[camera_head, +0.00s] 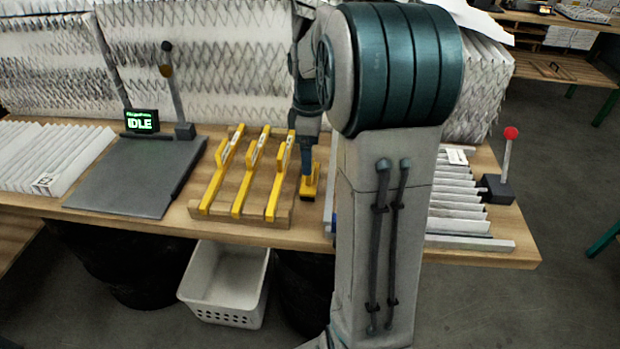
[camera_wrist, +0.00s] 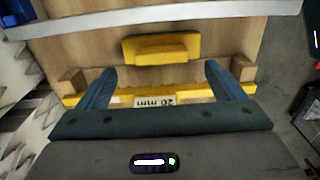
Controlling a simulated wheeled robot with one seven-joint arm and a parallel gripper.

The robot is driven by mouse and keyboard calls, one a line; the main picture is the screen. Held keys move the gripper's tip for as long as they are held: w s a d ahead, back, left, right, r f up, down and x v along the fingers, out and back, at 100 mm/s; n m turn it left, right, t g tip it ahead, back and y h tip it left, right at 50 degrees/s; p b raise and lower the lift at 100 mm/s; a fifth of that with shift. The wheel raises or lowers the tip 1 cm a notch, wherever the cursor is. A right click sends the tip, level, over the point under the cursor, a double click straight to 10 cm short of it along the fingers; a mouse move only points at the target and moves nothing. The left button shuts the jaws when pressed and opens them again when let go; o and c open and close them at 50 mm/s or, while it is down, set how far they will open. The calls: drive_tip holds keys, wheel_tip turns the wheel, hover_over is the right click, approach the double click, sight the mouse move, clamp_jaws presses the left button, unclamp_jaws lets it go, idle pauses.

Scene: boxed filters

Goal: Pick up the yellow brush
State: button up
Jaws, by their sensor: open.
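The yellow brush (camera_head: 312,182) lies on the wooden table just right of a rack of yellow tools in the head view; my arm covers part of its surroundings. In the wrist view the yellow brush (camera_wrist: 160,48) is a yellow block with a raised grip, lying crosswise beyond the fingertips. My gripper (camera_wrist: 160,70) is open, with its two blue fingers spread apart and nothing held. In the head view my gripper (camera_head: 308,158) points down by the brush. I cannot tell its exact height above the brush.
A wooden rack (camera_head: 240,221) holds three yellow gauges; one, marked 20 mm (camera_wrist: 155,101), passes under my fingers in the wrist view. A pleated filter (camera_head: 460,213) lies to the right. A dark plate (camera_head: 135,175) with an IDLE display (camera_head: 142,121) is left. A white basket (camera_head: 226,285) stands below.

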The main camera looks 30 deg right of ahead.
drive_tip(key=shift+s+f+p, duration=0.1)
drive_tip(key=shift+f+p, duration=0.25)
drive_tip(key=shift+f, duration=2.35)
drive_tip(key=c, duration=1.1)
